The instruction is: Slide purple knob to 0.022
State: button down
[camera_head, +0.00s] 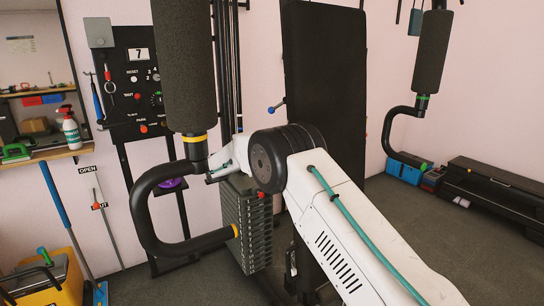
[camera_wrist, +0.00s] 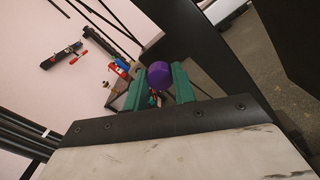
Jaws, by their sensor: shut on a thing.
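The purple knob (camera_wrist: 159,75) is round and sits between the two green jaws of my gripper (camera_wrist: 158,82) in the wrist view. The jaws are shut on it, one on each side. In the head view a purple round shape (camera_head: 173,184) shows low on the black panel's frame, partly covered by a curved black handle; I cannot tell for sure that it is the same knob. My gripper (camera_head: 212,176) is mostly hidden there behind the padded arm and handle. I see no readable slide scale.
A black padded arm with a curved handle (camera_head: 143,205) hangs in front of my gripper. A weight stack (camera_head: 247,225) stands just below it. The black panel (camera_head: 137,80) has a display reading 7. A yellow bucket (camera_head: 62,280) is at the lower left.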

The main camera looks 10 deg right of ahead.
jog(key=c, duration=1.1)
grip_release()
jog(key=shift+a, duration=0.35)
jog(key=shift+d, duration=0.2)
jog(key=shift+s, duration=0.1)
jog(key=v, duration=0.7)
jog(key=shift+a, duration=0.25)
jog(key=shift+s+f, duration=0.1)
